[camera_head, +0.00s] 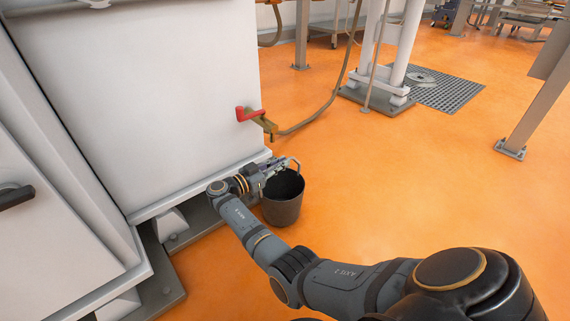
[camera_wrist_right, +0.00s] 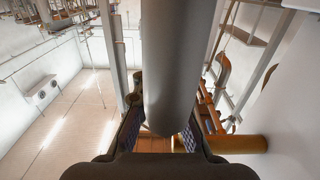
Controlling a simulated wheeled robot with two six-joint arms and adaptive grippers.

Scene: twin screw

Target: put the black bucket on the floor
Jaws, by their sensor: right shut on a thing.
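The black bucket (camera_head: 283,204) is upright beside the white cabinet, low over the orange floor. I cannot tell whether its base touches the floor. My right gripper (camera_head: 280,166) is at the bucket's upper rim and shut on the bucket, seemingly by its handle. In the right wrist view my right gripper's fingers (camera_wrist_right: 160,135) lie either side of a grey bar-like shape, which hides much of what is between them. My left gripper is not in view.
The white cabinet (camera_head: 150,90) stands close left of the bucket, on a grey base. A red-handled valve (camera_head: 250,114) with a hose sticks out above it. The orange floor (camera_head: 390,190) to the right is clear, up to a floor grate (camera_head: 447,94) and metal posts.

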